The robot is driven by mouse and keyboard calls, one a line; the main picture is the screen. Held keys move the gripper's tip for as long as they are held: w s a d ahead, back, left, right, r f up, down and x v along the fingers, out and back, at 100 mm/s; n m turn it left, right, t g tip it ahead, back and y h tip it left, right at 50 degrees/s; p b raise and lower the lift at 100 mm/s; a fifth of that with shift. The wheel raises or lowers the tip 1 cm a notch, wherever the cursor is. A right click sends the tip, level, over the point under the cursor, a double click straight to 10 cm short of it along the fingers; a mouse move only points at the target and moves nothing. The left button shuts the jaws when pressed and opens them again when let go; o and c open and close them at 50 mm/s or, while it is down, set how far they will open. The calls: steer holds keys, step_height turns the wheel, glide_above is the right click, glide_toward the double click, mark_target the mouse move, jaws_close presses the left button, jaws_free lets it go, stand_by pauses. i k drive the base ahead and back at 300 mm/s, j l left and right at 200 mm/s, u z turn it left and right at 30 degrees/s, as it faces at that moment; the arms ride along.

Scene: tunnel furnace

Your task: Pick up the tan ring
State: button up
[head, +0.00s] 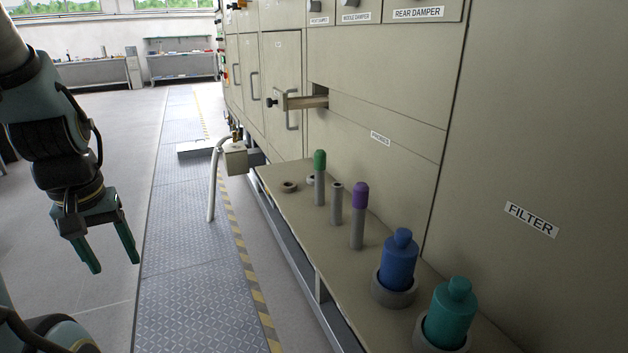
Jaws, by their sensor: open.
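A small tan-grey ring (289,187) lies flat at the far left end of the shelf (291,213) along the furnace wall. My gripper (114,264) hangs at the left of the view, over the floor, well apart from the shelf. Its two green fingers point down, spread apart, with nothing between them.
On the shelf stand a bare grey peg (336,205), a purple-topped peg (358,217), a blue bottle (398,263) and a teal bottle (450,316), each bottle in a round holder. A grey box with a pipe (235,159) juts out beyond the shelf's far end.

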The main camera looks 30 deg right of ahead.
mark_target(285, 186)
steer(key=i+z, duration=0.1)
steer(key=z, duration=0.4)
steer(key=i+j+z, duration=0.65)
steer(key=i, duration=0.2)
steer(key=i+j, duration=0.55)
steer(key=j, duration=0.15)
steer(key=z, duration=0.05)
